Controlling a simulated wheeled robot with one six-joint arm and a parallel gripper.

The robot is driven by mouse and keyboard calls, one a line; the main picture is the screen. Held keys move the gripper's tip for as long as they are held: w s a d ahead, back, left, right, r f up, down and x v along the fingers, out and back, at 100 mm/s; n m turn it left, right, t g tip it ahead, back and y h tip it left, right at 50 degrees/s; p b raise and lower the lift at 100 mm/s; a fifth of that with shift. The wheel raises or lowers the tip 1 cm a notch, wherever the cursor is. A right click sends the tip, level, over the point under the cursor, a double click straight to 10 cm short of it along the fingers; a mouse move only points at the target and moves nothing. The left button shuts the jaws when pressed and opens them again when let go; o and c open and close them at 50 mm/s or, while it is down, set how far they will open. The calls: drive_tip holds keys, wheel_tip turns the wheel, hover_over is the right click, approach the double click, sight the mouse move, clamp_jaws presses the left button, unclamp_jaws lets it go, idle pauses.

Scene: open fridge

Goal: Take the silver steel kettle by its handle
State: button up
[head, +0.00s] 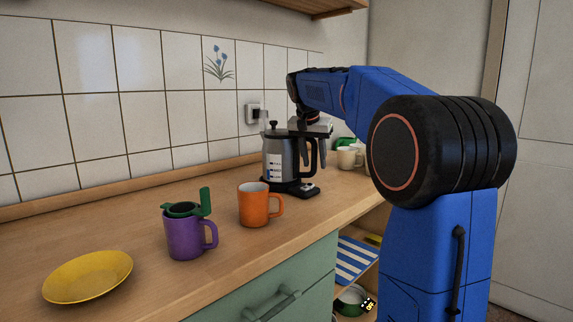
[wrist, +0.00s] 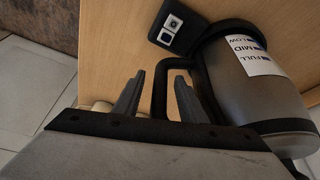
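The silver steel kettle (head: 276,158) stands upright on its black base (head: 297,189) at the back of the counter in the head view. Its black handle (head: 314,157) is on the right side. In the wrist view the kettle (wrist: 252,90) fills the right side, and its handle (wrist: 160,92) is a black loop reaching left. My gripper (head: 311,167) is above and at the handle, pointing down. In the wrist view my gripper (wrist: 159,76) has its fingers apart, one on each side of the handle bar. I see gaps between bar and fingers.
An orange mug (head: 255,206), a purple mug (head: 184,236) with a green object on its rim, and a yellow plate (head: 88,277) stand nearer on the counter. A cream cup (head: 347,158) is right of the kettle. A socket (head: 253,113) is on the tiled wall behind.

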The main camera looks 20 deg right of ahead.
clamp_jaws()
drive_tip(key=shift+r, duration=0.1)
idle(1.2)
